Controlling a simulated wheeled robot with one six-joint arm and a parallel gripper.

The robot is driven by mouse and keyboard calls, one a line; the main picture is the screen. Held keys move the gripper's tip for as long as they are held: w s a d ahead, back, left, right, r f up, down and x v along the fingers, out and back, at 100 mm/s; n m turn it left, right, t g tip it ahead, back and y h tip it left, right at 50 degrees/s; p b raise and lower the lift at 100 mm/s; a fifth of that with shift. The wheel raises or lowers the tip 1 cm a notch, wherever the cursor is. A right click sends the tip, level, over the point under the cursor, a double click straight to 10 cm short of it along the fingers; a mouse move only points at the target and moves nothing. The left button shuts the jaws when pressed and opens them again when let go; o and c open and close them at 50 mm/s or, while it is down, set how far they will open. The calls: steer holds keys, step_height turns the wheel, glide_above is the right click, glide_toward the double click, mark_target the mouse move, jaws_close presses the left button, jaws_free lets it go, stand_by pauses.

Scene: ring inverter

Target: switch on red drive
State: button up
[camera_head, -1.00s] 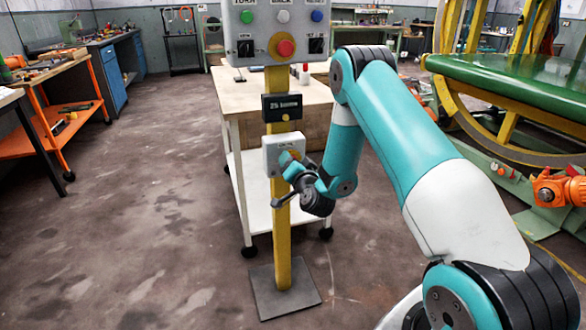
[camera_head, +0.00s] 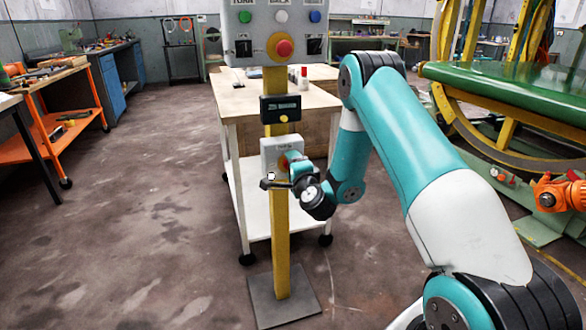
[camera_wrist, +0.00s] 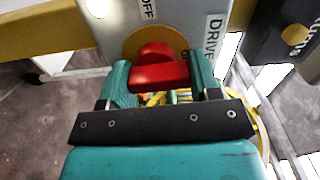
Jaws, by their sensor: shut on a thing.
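The red drive switch (camera_wrist: 160,75) is a red rotary handle on a round yellow plate, on the front of a light grey box. Printed labels "OFF" and "DRIVE" (camera_wrist: 213,36) show beside it in the wrist view. The grey box (camera_head: 268,150) is mounted on the yellow post in the head view. My gripper (camera_wrist: 158,82) is shut on the red handle, one teal finger on each side. In the head view my gripper (camera_head: 291,168) is at the box front and mostly hides the handle.
A panel with several buttons and a red mushroom knob (camera_head: 284,48) tops the yellow post (camera_head: 281,240). A small dark display (camera_head: 280,108) sits just above the box. A white wheeled table (camera_head: 235,105) stands behind. Open floor lies left.

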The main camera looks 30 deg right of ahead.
steer(key=shift+s+f+m, duration=0.1)
steer(key=shift+m, duration=0.4)
steer(key=o, duration=0.9)
